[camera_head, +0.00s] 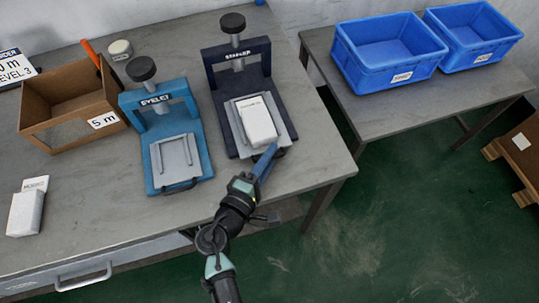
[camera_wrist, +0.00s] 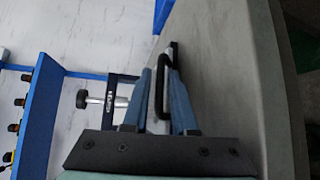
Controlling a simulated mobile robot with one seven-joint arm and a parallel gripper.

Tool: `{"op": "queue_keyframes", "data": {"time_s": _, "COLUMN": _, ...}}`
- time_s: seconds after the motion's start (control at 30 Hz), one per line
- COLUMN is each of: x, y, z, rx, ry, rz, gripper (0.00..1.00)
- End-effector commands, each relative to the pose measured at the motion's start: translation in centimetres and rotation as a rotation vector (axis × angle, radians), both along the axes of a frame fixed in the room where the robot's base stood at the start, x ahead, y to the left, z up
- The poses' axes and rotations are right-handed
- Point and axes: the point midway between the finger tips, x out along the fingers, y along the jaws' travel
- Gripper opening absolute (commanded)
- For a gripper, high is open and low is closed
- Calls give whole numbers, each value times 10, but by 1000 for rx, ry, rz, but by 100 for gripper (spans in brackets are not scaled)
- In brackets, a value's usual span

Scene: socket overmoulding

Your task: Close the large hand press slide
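The dark navy hand press (camera_head: 224,98), the larger of two presses, stands at the right of the grey table. Its grey slide (camera_head: 237,126) is drawn out toward the front edge and carries a white box (camera_head: 257,121). My gripper (camera_head: 269,158) is at the slide's front right corner, low by the table edge. In the wrist view, the two blue fingers of my gripper (camera_wrist: 160,75) are apart, with a black bar handle (camera_wrist: 159,88) between them. Contact with the handle cannot be told.
A smaller blue press (camera_head: 200,160) stands left of the navy one. A brown bin (camera_head: 62,92) and a white box (camera_head: 25,212) are farther left. Two blue crates (camera_head: 372,77) (camera_head: 466,62) stand on a second table at right. Floor space lies between the tables.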

Motion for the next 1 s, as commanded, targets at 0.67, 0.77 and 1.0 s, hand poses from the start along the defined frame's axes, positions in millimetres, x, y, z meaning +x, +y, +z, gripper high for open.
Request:
{"op": "queue_keyframes", "data": {"time_s": 0.67, "x": 0, "y": 0, "z": 0, "rx": 0, "ry": 0, "rz": 0, "gripper": 0}}
{"op": "queue_keyframes", "data": {"time_s": 0.77, "x": 0, "y": 0, "z": 0, "rx": 0, "ry": 0, "rz": 0, "gripper": 0}}
{"op": "queue_keyframes", "data": {"time_s": 1.0, "x": -1, "y": 0, "z": 0, "rx": -1, "ry": 0, "rz": 0, "gripper": 0}}
